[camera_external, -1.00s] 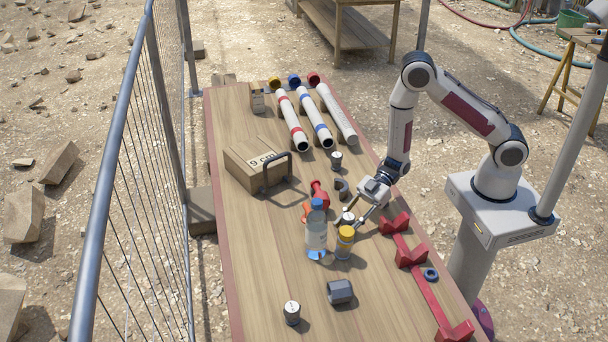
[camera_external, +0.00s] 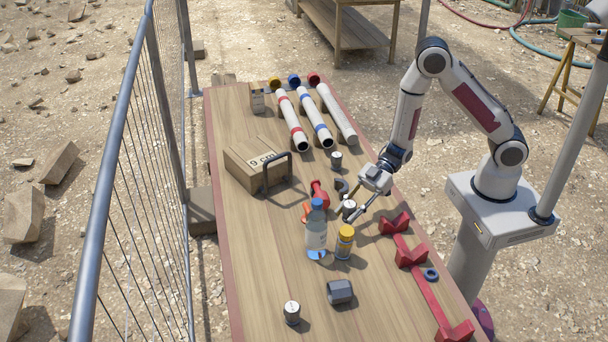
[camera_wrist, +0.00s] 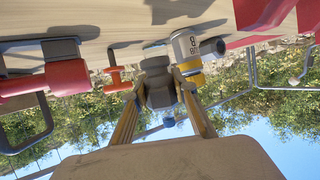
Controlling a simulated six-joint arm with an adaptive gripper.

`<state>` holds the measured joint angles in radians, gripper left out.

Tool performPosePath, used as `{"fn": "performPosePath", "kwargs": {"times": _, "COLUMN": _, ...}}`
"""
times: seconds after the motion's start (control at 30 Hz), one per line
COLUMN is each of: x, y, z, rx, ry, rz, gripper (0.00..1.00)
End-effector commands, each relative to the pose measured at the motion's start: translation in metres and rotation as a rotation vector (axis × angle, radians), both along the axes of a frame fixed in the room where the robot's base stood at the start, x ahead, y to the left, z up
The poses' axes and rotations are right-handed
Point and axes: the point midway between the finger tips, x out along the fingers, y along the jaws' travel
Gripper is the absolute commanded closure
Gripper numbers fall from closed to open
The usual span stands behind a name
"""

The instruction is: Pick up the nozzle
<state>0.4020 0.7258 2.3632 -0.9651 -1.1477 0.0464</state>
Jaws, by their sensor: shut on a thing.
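The nozzle (camera_wrist: 158,88) is a small dark grey, stepped piece. It sits between the two fingers of my gripper (camera_wrist: 158,79) in the wrist view. In the external view my gripper (camera_external: 348,214) is over the middle of the table, shut on this piece, and its pale top (camera_external: 349,205) shows between the fingers. The fingers hide part of its sides. I cannot tell how far its lower end is from the table.
A clear bottle with a blue cap (camera_external: 316,232) and a yellow-capped jar (camera_external: 344,242) stand close in front. A red tool (camera_external: 318,191) lies left, a red rack (camera_external: 418,268) right. Similar pale-topped cylinders (camera_external: 292,312) stand elsewhere.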

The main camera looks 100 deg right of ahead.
Motion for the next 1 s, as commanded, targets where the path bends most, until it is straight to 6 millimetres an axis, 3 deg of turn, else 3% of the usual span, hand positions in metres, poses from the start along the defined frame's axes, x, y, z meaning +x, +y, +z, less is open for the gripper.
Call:
{"fn": "performPosePath", "kwargs": {"times": 0.4, "x": 0.000, "y": 0.000, "z": 0.040, "rx": -0.001, "ry": -0.002, "rz": 0.002, "gripper": 0.95}}
{"fn": "performPosePath", "kwargs": {"times": 1.0, "x": 0.000, "y": 0.000, "z": 0.049, "rx": 0.000, "ry": 0.000, "rz": 0.000, "gripper": 0.95}}
